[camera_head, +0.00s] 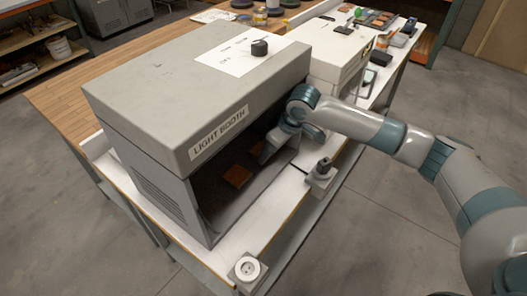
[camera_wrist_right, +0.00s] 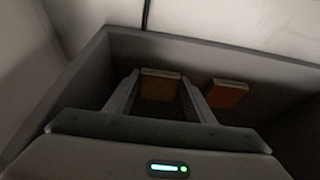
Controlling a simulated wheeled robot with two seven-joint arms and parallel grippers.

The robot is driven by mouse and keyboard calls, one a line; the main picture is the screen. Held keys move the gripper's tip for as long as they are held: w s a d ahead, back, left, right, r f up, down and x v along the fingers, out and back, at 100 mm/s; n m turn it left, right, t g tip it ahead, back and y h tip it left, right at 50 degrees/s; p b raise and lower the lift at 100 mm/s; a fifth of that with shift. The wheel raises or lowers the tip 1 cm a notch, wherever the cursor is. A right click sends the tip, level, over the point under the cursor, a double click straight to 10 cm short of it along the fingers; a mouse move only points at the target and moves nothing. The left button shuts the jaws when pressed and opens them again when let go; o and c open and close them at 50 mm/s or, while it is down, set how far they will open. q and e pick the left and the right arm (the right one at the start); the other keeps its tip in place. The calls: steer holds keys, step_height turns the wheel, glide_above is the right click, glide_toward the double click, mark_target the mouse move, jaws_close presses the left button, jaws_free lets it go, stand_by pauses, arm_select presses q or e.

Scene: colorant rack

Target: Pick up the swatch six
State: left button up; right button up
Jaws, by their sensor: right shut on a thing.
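My right arm reaches into the open front of the grey light booth (camera_head: 195,85). My right gripper (camera_head: 266,154) is inside it, low near the booth floor. In the right wrist view the fingers of my right gripper (camera_wrist_right: 158,82) are shut on a brown swatch (camera_wrist_right: 160,86), which shows between their tips. A second, orange-brown swatch (camera_wrist_right: 226,92) lies just to the right, apart from the fingers; in the head view an orange-brown swatch (camera_head: 238,176) lies on the booth floor. I cannot read a number on either swatch. My left gripper is not in view.
The booth's side walls and roof closely surround my right gripper. A small grey fixture with a dark knob (camera_head: 322,170) stands at the bench edge, under my forearm. A white box (camera_head: 335,55) stands beyond the booth. A round-topped device (camera_head: 247,268) sits at the near corner.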

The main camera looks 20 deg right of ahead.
steer(key=shift+r, duration=0.1)
steer(key=shift+s+d+r+b, duration=0.25)
steer(key=shift+s+r+b, duration=0.05)
steer(key=shift+b, duration=0.05)
steer(key=s+d+r+b, duration=0.3)
steer(key=s+d+r, duration=0.4)
steer(key=s, duration=0.3)
steer(key=shift+s+d+r+b, duration=0.2)
steer(key=shift+d+b, duration=0.15)
steer(key=shift+d, duration=0.2)
steer(key=shift+f, duration=0.1)
